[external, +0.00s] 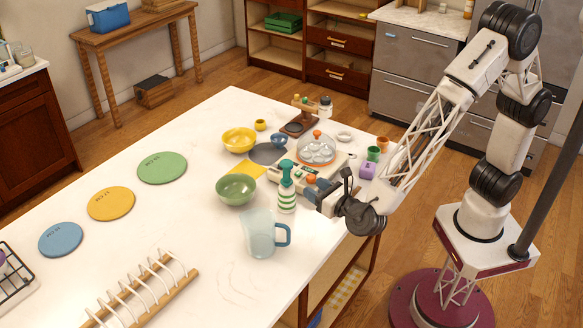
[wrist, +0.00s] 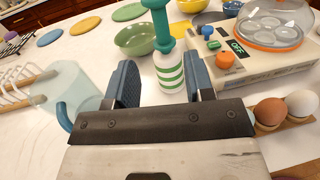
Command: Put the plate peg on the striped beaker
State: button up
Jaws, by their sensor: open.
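The striped beaker (external: 287,197), white with green bands, stands upright on the white counter. The teal-green plate peg (external: 286,170) stands upright on its top; the wrist view also shows the peg (wrist: 157,25) and the beaker (wrist: 169,72). The joint between them is too small to judge exactly. My gripper (external: 318,194) is to the right of the beaker in the external view. In the wrist view my gripper (wrist: 162,66) has its blue fingers apart, empty, with the beaker showing beyond and between them. The fingers do not appear to touch peg or beaker.
A pale blue pitcher (external: 260,234) and green bowl (external: 236,188) stand near the beaker. An egg cooker (external: 318,150) with knobs is behind it. Brown and white eggs (wrist: 271,110) sit right of my gripper. A plate rack (external: 142,292) is at front left.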

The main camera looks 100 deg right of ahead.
dwell(0.4)
jog(key=s+d+r+m+g+y, duration=0.25)
jog(key=s+d+m+g, duration=0.35)
jog(key=s, duration=0.5)
jog(key=s+d+r+m+g+y, duration=0.25)
jog(key=s+d+m, duration=0.4)
jog(key=s, duration=0.35)
jog(key=s+a+r+m+y, duration=0.1)
jog(key=s+m+y, duration=0.3)
jog(key=s, duration=0.6)
jog(key=s+a+r+m+y, duration=0.1)
jog(key=s+a+m+y, duration=0.2)
jog(key=s+m, duration=0.6)
jog(key=s+y, duration=0.1)
jog(key=y, duration=0.1)
jog(key=shift+s+a+y, duration=0.2)
jog(key=shift+a+y, duration=0.05)
jog(key=shift+y, duration=0.05)
